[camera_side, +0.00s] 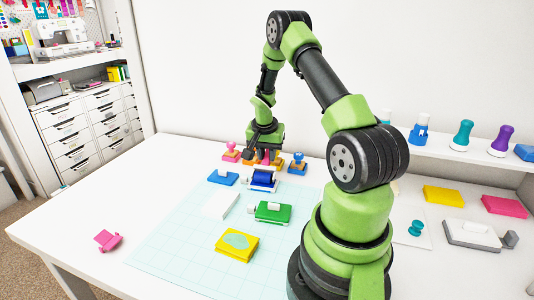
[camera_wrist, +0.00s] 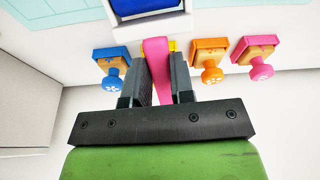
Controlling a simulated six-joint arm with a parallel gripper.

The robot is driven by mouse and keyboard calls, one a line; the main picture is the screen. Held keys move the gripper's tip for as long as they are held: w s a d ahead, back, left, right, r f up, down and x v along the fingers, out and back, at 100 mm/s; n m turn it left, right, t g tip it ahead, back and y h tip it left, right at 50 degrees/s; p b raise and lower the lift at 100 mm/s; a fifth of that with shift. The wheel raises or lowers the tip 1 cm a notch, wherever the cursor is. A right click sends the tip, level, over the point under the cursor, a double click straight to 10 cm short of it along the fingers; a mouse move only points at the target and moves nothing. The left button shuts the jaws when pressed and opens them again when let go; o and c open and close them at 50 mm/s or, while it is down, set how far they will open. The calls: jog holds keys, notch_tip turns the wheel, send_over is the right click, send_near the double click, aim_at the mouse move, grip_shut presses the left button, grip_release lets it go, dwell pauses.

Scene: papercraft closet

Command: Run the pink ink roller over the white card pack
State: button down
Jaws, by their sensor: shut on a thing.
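My gripper (camera_side: 265,150) is over the far part of the table, at the row of stamps. In the wrist view its jaws (camera_wrist: 160,65) are shut on a narrow pink handle (camera_wrist: 157,60). The handle looks like part of the pink ink roller, but no roller head shows and the jaws hide its lower part. The white card pack (camera_side: 221,205) lies flat on the pale blue cutting mat (camera_side: 180,245), nearer the camera than my gripper and to its left. Nothing rests on the pack.
Pink (camera_side: 231,152) and blue (camera_side: 297,163) stamps flank my gripper. A small pink object (camera_side: 107,240) lies front left.

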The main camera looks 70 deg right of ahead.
dwell(0.4)
jog(key=shift+r, duration=0.7)
jog(key=shift+x, duration=0.8)
dwell(0.7)
jog(key=shift+a, duration=0.25)
jog(key=shift+d+v, duration=0.25)
jog(key=shift+v, duration=0.75)
jog(key=shift+d+v, duration=0.2)
jog(key=shift+v, duration=0.75)
jog(key=shift+d+v, duration=0.25)
jog(key=shift+v, duration=0.75)
jog(key=shift+w+r, duration=0.1)
jog(key=shift+r, duration=0.05)
jog(key=w+a+y, duration=0.2)
jog(key=w+a, duration=0.1)
jog(key=a, duration=0.4)
jog(key=w+a+f+m+y, duration=0.1)
jog(key=w+a+y, duration=0.1)
jog(key=a, duration=0.5)
jog(key=shift+w+f+m, duration=0.3)
jog(key=shift+w+f, duration=0.05)
jog(key=shift+w, duration=0.45)
